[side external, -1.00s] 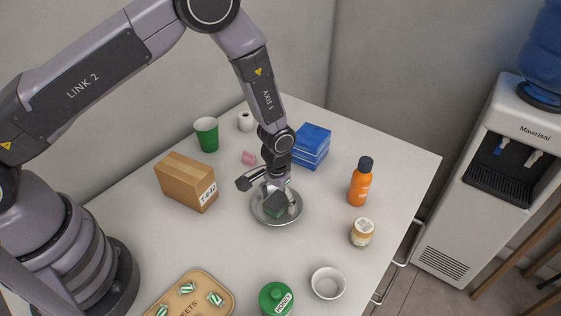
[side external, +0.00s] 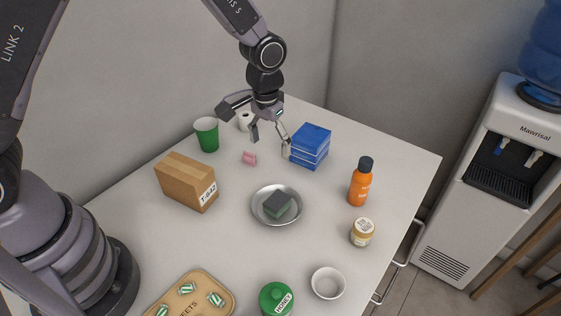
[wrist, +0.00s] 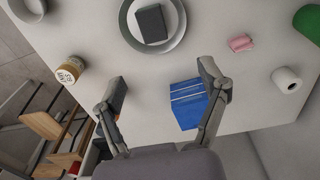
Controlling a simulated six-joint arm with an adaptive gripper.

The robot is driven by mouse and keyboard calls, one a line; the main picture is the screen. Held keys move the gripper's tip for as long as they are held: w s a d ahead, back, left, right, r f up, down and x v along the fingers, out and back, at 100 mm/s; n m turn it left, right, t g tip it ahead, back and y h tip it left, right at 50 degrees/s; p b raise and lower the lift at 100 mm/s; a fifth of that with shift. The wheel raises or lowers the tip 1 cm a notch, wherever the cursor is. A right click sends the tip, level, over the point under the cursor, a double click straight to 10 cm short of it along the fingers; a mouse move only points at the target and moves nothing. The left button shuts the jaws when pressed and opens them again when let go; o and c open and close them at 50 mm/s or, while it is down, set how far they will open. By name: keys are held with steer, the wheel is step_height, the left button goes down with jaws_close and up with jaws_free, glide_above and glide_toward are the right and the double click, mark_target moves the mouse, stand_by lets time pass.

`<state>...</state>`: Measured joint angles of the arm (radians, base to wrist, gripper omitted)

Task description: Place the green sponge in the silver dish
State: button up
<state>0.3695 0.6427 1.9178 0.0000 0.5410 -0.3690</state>
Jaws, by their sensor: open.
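The green sponge (side external: 277,204) with a dark top lies inside the round silver dish (side external: 257,211) in the middle of the counter. In the wrist view the sponge (wrist: 151,25) also rests within the rim of the dish (wrist: 178,40), with its dark face up. My gripper (side external: 270,143) is open and empty. It hangs above the counter behind the dish, clear of the sponge. In the wrist view my gripper's fingers (wrist: 163,80) are spread wide, and the right one overlaps the blue stack in the picture.
A blue stack (side external: 311,147) is right of my gripper; a pink piece (side external: 249,158) and green cup (side external: 206,134) are left. A cardboard box (side external: 187,182), orange bottle (side external: 360,183), jar (side external: 362,233) and white bowl (side external: 328,283) stand around the dish.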

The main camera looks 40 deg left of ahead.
steer(key=s+a+r+t, duration=0.1)
steer(key=s+a+r, duration=0.35)
steer(key=r, duration=0.45)
steer(key=s+a+r+t, duration=0.2)
steer(key=s+a+r, duration=0.25)
steer(key=r, duration=0.45)
steer(key=s+a+r+t, duration=0.1)
steer(key=s+a+r, duration=0.1)
steer(key=s, duration=0.6)
steer(key=s+a+r+t, duration=0.1)
steer(key=s+a+r, duration=0.2)
steer(key=s, duration=0.4)
steer(key=shift+s+a+r, duration=0.25)
steer(key=shift+s+a, duration=0.1)
steer(key=shift+a, duration=0.35)
